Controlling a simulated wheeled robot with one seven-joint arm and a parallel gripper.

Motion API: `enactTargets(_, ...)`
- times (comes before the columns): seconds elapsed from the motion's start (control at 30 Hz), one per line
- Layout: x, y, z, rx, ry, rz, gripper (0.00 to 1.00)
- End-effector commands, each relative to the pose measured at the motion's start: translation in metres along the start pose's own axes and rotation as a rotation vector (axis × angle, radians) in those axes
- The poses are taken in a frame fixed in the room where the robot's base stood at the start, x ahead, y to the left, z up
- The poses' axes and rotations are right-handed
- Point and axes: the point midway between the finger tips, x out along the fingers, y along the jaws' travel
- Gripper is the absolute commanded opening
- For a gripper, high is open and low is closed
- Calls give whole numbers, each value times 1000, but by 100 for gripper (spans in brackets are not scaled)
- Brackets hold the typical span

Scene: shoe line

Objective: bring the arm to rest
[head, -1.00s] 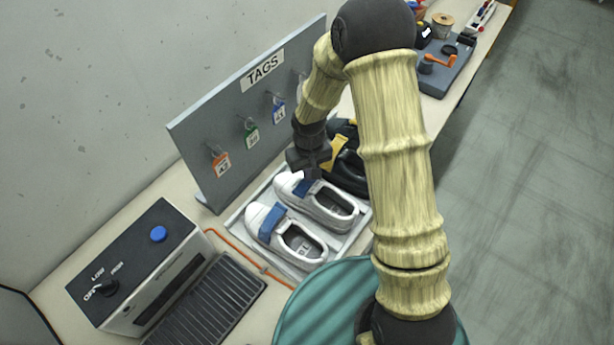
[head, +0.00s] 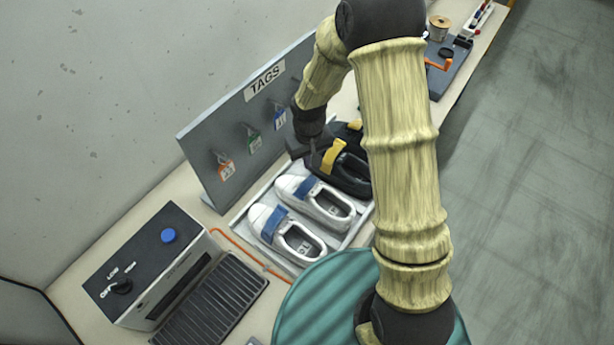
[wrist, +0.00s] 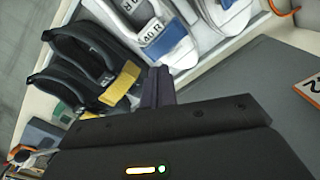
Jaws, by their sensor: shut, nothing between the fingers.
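My gripper (head: 306,152) is in front of the tag board, above the far end of the shoe tray, near the toes of the shoes. In the wrist view its fingers (wrist: 158,84) are together with nothing between them. Beneath and beside it are two white shoes with blue straps (head: 325,203) (head: 284,238) and black shoes with yellow straps (head: 345,172). The black shoes also show at the left of the wrist view (wrist: 82,62). My forearm hides part of the black shoes in the head view.
A grey board marked TAGS (head: 205,160) stands behind the tray (head: 243,238), with tags on hooks. A control box with a blue knob (head: 145,262) and a ribbed black mat (head: 212,300) are at lower left. A crank device (head: 440,70) is farther along the bench. Open floor lies right.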

Motion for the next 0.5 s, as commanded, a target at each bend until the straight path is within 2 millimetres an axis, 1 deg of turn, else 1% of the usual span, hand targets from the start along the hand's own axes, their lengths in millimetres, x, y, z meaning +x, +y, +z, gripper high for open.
enactTargets(0.03,-7,0,0,0,1,0,0)
enactTargets(0.13,-12,0,0,0,0,0,0)
enactTargets(0.5,-11,0,0,0,0,0,0)
